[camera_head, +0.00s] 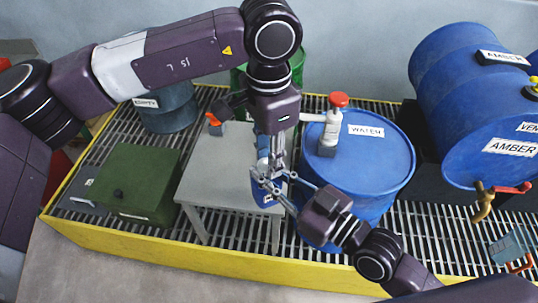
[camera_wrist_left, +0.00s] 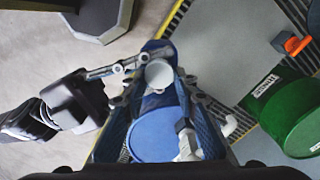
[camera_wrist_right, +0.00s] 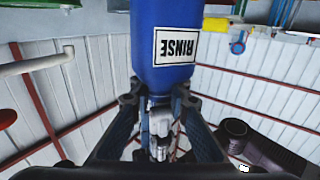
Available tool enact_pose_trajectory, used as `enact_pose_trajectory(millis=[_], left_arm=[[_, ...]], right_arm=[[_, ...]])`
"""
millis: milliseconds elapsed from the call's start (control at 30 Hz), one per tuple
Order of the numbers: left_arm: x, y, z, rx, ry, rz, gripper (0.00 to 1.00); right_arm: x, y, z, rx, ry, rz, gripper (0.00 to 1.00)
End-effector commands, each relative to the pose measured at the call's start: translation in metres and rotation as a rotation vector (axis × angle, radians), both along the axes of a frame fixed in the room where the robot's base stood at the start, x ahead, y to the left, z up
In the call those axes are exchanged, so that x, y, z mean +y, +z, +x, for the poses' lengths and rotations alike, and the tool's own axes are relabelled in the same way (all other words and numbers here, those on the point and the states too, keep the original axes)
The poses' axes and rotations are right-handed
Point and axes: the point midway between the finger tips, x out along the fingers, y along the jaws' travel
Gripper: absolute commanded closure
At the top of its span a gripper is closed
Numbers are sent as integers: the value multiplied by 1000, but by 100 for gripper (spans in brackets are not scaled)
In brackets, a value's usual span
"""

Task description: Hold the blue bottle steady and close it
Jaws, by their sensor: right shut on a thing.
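The blue bottle (camera_head: 267,195) is at the grey table's front right corner in the head view, partly hidden by both grippers. Its white RINSE label (camera_wrist_right: 176,46) shows upside down in the right wrist view. My right gripper (camera_head: 268,186) is shut on the bottle from the lower right, with its fingers (camera_wrist_right: 158,98) on either side. A white cap (camera_wrist_left: 160,73) shows on the bottle's top in the left wrist view. My left gripper (camera_wrist_left: 161,88) points down over the bottle, its fingers apart on either side of the cap, with visible gaps.
The grey table (camera_head: 218,165) is mostly bare, with an orange-topped object (camera_head: 214,122) at its back. A blue WATER drum (camera_head: 372,160) with a red-topped pump (camera_head: 335,120) stands close on the right. A green box (camera_head: 130,182) is on the left. A blue AMBER drum (camera_head: 460,110) lies at far right.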

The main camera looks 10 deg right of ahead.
Motion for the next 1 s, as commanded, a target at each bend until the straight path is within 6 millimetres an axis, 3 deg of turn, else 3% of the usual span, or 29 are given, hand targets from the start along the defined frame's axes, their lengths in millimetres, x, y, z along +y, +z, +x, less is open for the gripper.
enact_pose_trajectory(millis=[100,433,800,1000], left_arm=[[2,0,0,3,1,5,57],[1,2,0,2,2,2,57],[0,44,0,1,2,1,57],[0,45,-1,3,2,1,57]], right_arm=[[-1,1,1,-3,-3,0,100],[-1,1,1,-4,-2,0,100],[0,1,1,-3,-1,1,100],[0,1,1,-3,-1,1,100]])
